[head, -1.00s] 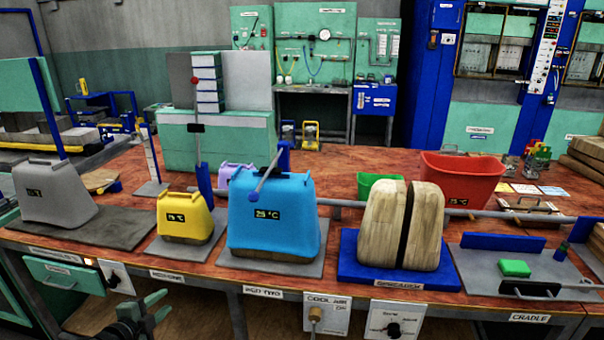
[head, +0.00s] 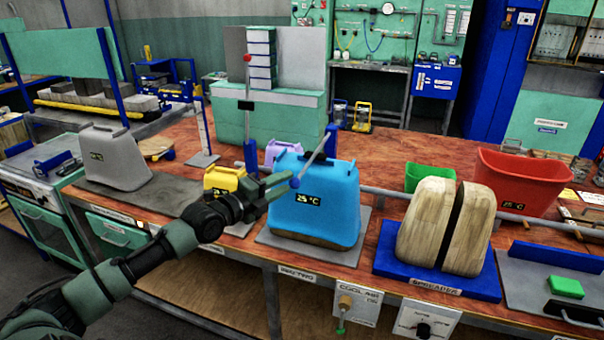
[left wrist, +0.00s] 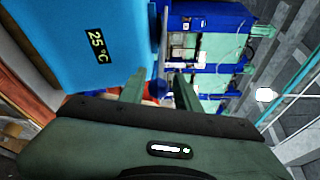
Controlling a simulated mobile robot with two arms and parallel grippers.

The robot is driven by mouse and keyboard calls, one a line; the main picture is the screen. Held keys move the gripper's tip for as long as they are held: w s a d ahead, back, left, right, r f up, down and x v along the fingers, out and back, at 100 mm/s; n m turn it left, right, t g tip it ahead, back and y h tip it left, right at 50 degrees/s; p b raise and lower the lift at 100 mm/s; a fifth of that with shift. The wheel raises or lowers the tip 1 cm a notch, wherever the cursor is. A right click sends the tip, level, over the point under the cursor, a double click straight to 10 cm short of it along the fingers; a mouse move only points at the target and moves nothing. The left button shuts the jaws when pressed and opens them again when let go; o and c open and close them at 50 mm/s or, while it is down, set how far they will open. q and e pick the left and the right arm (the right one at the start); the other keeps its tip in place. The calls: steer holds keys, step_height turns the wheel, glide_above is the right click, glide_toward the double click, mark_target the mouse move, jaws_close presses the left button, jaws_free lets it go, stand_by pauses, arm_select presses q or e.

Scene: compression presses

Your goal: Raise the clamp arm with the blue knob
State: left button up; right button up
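The blue knob (head: 295,182) is a ball on the low end of a thin grey clamp arm (head: 314,158). The arm slants down from a blue post (head: 331,140) across the front of the blue block (head: 318,205), which reads 25 °C. My left gripper (head: 286,184) is at the knob in the head view, its fingertips close beside it; contact is unclear. In the left wrist view the two fingers (left wrist: 158,88) stand apart, with the blue block (left wrist: 80,35) at upper left. I cannot make out the knob there. My right gripper is not in view.
A second clamp arm with a red knob (head: 247,58) stands upright behind the yellow block (head: 222,180). A grey block (head: 115,157) is at left. A wooden split form (head: 440,225) on a blue base and a red bin (head: 520,182) stand at right.

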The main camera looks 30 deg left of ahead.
mark_target(301, 172)
arm_select(q)
steer(key=w, duration=0.5)
steer(key=w+d, duration=0.1)
steer(key=w, duration=0.1)
steer(key=shift+w+f, duration=0.15)
steer(key=shift+f, duration=0.1)
jaws_close()
steer(key=shift+d+f, duration=0.1)
stand_by(1.1)
